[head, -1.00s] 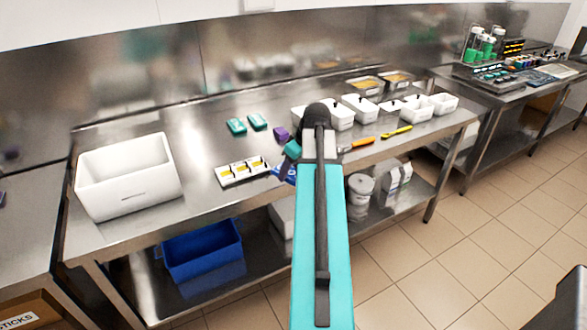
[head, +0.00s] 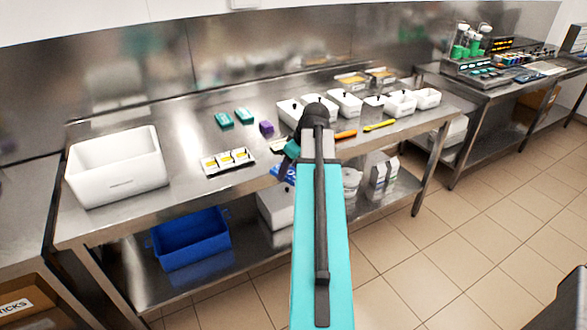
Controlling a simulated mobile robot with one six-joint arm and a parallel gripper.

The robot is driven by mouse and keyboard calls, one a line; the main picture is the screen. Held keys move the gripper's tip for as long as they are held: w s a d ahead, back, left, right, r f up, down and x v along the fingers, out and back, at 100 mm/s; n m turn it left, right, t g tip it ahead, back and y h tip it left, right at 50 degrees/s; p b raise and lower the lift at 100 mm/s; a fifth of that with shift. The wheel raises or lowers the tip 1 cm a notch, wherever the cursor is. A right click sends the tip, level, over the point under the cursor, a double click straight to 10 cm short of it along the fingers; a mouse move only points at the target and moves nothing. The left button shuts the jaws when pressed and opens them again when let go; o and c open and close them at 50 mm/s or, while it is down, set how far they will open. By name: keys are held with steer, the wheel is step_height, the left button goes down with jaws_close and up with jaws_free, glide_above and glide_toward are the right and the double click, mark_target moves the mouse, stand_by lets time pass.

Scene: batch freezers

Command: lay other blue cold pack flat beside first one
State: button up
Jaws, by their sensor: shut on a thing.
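My arm reaches forward over the steel bench, and its end hides most of my gripper (head: 286,160). The gripper is shut on a blue cold pack (head: 282,173), which shows as a bright blue patch with white marks just left of the arm. It appears near the bench's front edge; whether it touches the bench cannot be told. The first cold pack does not show. A white open box (head: 118,183) stands at the bench's left end; its floor is mostly hidden by its front wall.
A white tray with yellow-marked items (head: 228,162), two teal packs (head: 223,119) and a purple block (head: 266,127) lie mid-bench. Several white tubs (head: 345,105), an orange tool (head: 346,134) and a yellow tool (head: 380,125) are right. A blue crate (head: 190,245) sits below.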

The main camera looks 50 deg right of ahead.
steer(key=shift+a+r, duration=0.1)
steer(key=shift+a, duration=0.2)
steer(key=shift+w+a+n, duration=0.3)
steer(key=shift+w+a, duration=0.45)
steer(key=shift+w, duration=0.2)
steer(key=w+a+r+n+y, duration=0.1)
steer(key=w+a+r+n, duration=0.1)
steer(key=w+a, duration=0.7)
steer(key=w+a+r+n+y, duration=0.15)
steer(key=w+a, duration=0.35)
steer(key=a, duration=0.8)
steer(key=w+a+r+m+h, duration=0.1)
steer(key=a+r+m, duration=0.1)
steer(key=a, duration=1)
steer(key=w+a+r+m+h, duration=0.1)
steer(key=w+a+r+m, duration=0.1)
steer(key=a, duration=1)
steer(key=shift+r, duration=0.55)
steer(key=shift+a+h, duration=0.1)
steer(key=shift+h, duration=0.15)
